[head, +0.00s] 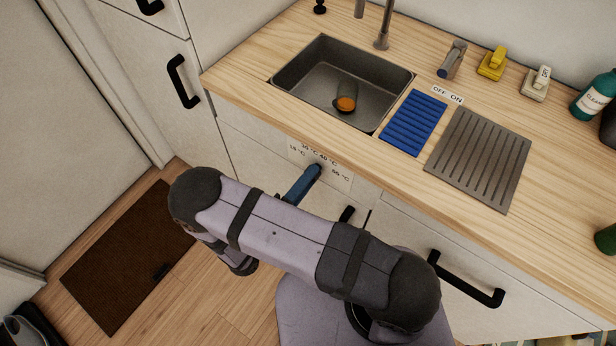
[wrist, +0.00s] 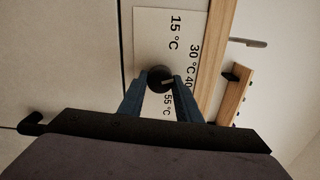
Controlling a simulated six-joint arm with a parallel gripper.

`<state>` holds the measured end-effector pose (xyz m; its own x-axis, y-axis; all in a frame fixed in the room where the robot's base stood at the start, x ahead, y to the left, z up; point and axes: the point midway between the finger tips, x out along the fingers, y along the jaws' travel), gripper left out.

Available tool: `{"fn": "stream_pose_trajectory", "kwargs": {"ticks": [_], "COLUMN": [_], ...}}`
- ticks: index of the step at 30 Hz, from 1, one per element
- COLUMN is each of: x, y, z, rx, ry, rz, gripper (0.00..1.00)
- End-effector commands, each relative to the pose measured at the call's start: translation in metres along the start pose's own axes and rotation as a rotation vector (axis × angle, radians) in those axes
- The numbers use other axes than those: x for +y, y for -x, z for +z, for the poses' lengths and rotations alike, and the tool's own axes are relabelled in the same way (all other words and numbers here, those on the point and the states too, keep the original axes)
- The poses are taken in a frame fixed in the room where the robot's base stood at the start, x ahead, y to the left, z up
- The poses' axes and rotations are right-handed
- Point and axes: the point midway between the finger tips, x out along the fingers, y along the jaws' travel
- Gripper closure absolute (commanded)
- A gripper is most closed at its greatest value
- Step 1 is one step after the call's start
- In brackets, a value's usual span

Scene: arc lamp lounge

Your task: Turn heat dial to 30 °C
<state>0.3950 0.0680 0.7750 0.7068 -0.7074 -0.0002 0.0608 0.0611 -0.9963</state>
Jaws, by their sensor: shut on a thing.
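The heat dial (wrist: 159,76) is a round black knob with a pale pointer mark, on a white label plate (wrist: 150,32) printed 15, 30, 40 and 55 °C. In the wrist view the mark points right, roughly toward the 40. My gripper (wrist: 162,82) has its two blue fingers on either side of the knob and is shut on it. In the head view my gripper (head: 315,169) reaches the plate (head: 341,183) on the cabinet front below the sink, and the fingers and arm hide most of the dial.
Above is a wooden counter (head: 235,84) with a sink (head: 300,82) holding a cup-like thing with orange (head: 346,103). A blue rack (head: 413,122) and a grey drainer (head: 480,155) lie to the right. Black handles (head: 465,280) stick out from the cabinet fronts. A dark mat (head: 130,255) lies on the floor.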

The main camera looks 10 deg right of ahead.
Motion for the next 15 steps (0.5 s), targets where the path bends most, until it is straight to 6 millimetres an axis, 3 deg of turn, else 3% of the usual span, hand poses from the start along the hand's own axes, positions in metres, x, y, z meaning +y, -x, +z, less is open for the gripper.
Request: {"fn": "stream_pose_trajectory", "kwargs": {"ticks": [15], "x": [-0.0002], "y": [0.0004], "z": [0.0009], "rx": [-0.003], "ry": [0.088], "rz": [0.000], "gripper": [0.92]}}
